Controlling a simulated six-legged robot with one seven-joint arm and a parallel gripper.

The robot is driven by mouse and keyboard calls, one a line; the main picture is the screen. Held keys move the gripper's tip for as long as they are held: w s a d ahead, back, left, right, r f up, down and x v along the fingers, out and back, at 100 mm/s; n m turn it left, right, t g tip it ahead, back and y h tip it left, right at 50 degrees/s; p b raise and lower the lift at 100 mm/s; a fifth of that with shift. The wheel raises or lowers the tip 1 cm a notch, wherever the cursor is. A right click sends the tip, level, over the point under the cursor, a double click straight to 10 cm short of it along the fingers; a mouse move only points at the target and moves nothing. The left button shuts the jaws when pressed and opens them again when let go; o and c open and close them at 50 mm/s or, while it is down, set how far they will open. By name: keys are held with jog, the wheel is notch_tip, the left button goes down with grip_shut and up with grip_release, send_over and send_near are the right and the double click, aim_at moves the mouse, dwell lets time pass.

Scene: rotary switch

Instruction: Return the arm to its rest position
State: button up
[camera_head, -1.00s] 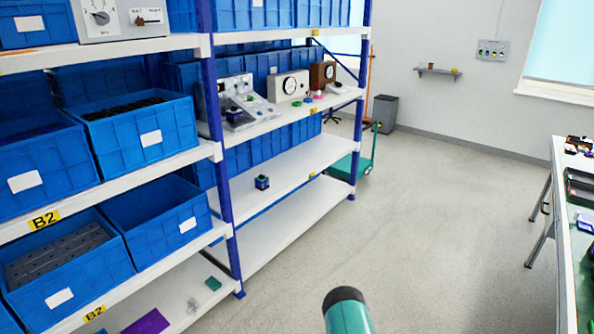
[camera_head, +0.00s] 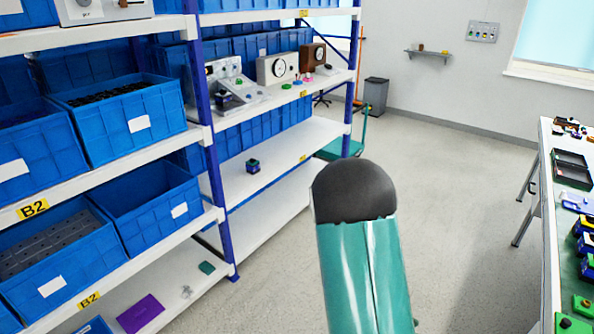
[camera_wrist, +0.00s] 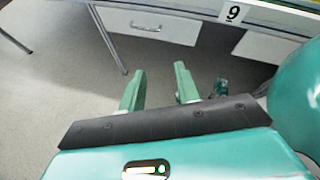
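My gripper (camera_wrist: 159,70) shows in the wrist view with its two green fingers apart and nothing between them. Grey floor lies behind the fingers, and a table edge with a "9" label (camera_wrist: 233,13) is at the top. In the head view, a teal link of my arm with a dark rounded cap (camera_head: 355,190) rises at the bottom centre. My gripper is not visible in that view. A panel with a dial (camera_head: 90,10) stands at the top left of the shelf, partly cut off by the picture's edge.
A shelving rack (camera_head: 225,225) with blue bins (camera_head: 125,120) fills the left side. A sloped control panel (camera_head: 235,90) stands on its middle shelf. A worktable (camera_head: 546,190) with several items is at the right. The floor between them (camera_head: 450,180) is open.

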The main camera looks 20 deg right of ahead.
jog(key=a+r+m+t+y, duration=0.4)
jog(key=a+r+t, duration=0.3)
jog(key=a+r, duration=0.6)
jog(key=w+a+r+m+t+y, duration=0.1)
jog(key=a+r+m+t+y, duration=0.3)
jog(key=a+r+m+t, duration=0.3)
jog(key=a+r, duration=0.5)
jog(key=a, duration=0.2)
jog(key=shift+w+a+r+m+y, duration=0.15)
jog(key=shift+w+r+m+y, duration=0.15)
jog(key=shift+r+y, duration=0.1)
